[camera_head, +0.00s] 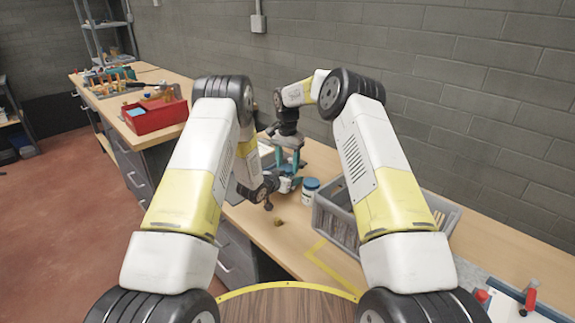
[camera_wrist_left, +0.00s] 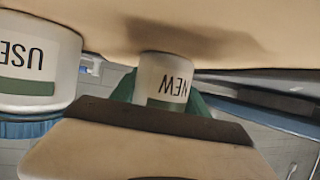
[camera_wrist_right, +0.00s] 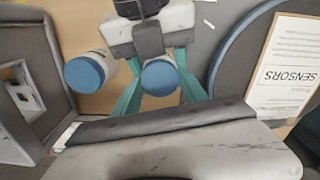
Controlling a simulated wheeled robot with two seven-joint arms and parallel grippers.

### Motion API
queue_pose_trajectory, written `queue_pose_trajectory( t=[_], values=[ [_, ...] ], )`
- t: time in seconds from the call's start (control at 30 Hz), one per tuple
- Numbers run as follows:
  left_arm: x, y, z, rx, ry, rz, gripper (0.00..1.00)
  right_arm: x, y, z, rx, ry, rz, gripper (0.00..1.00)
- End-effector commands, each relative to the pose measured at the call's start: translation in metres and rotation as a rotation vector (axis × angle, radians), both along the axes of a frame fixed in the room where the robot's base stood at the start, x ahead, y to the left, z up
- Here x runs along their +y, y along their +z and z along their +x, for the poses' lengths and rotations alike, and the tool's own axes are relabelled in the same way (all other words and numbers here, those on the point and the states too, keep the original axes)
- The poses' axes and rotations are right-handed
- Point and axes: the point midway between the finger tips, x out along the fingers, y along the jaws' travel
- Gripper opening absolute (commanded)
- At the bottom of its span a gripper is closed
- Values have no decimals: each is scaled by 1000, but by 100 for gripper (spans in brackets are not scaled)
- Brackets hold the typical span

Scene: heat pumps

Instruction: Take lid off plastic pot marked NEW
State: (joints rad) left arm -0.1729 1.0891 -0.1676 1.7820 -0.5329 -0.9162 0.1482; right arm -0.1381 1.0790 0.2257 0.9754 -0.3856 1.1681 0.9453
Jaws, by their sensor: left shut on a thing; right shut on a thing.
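The pot marked NEW (camera_wrist_left: 167,77) is white with a green band and stands between my left gripper's green fingers (camera_wrist_left: 163,92), upside down in the left wrist view. My left gripper is shut on it from the side. Its round blue lid (camera_wrist_right: 160,77) shows from above in the right wrist view, between the teal fingers of my right gripper (camera_wrist_right: 160,88). In the head view my right gripper (camera_head: 290,170) points down over this spot and is shut on the lid; the arms and grippers hide most of the pot. I see no gap between lid and pot.
A second blue-lidded pot (camera_head: 309,190), marked USED in the left wrist view (camera_wrist_left: 38,62), stands close beside. A grey crate (camera_head: 328,217) is to its right on the wooden bench (camera_head: 300,240). A SENSORS sheet (camera_wrist_right: 292,70) lies nearby. A red bin (camera_head: 155,117) sits far left.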

Motion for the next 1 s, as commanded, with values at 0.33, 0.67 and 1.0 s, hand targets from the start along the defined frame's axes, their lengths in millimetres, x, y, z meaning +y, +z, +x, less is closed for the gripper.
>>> queue_pose_trajectory(
  t=[0.33,0.67,1.0],
  values=[
    [-1,0,0,0,-1,0,0,-1,1,1,-2,701,0,2],
    [-1,0,0,0,-1,0,0,0,1,1,-3,839,0,2],
    [0,0,0,0,-1,0,0,0,1,1,-1,837,1,72]
  ],
)
